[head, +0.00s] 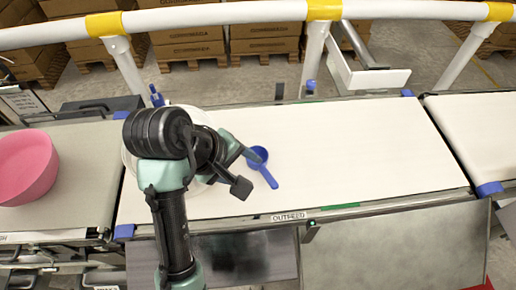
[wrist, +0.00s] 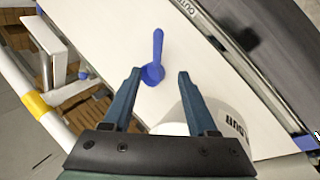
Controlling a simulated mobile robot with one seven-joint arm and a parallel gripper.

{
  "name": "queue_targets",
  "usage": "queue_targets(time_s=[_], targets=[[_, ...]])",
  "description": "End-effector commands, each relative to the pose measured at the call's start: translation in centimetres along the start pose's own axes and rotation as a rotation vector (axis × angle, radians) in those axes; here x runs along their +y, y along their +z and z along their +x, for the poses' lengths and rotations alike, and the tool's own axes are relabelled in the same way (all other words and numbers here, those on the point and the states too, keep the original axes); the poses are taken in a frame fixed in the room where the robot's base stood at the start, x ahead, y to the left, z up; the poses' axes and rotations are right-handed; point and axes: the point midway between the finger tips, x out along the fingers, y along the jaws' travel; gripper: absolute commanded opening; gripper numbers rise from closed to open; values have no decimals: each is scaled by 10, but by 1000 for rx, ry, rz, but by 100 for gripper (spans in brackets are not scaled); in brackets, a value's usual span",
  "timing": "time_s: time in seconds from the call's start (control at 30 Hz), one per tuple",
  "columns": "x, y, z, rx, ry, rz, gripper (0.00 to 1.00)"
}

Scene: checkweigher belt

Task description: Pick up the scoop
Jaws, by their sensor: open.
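The blue scoop (head: 263,167) lies on the white outfeed belt, its round bowl toward the back and its handle pointing toward the front right. In the wrist view the scoop (wrist: 155,62) shows with its bowl between and just beyond the fingertips and its handle pointing away. My gripper (head: 247,170) is open and empty, close to the bowl; it also shows in the wrist view (wrist: 159,72). I cannot tell its exact height above the belt. Part of the scoop's bowl is near a finger in the head view.
A white round tub with dark lettering (wrist: 225,118) stands on the belt beside my gripper, mostly hidden by my arm in the head view. A pink bowl (head: 27,165) sits on the left belt. The outfeed belt (head: 370,145) is clear to the right. A white rail (head: 230,14) runs behind.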

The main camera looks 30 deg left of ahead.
Motion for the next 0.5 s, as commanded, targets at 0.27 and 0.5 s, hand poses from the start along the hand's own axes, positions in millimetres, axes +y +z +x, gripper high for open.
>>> queue_targets(time_s=[0.27,0.5], targets=[[-6,2,30,-12,-8,-7,58],[-3,2,66,-12,-9,-10,58]])
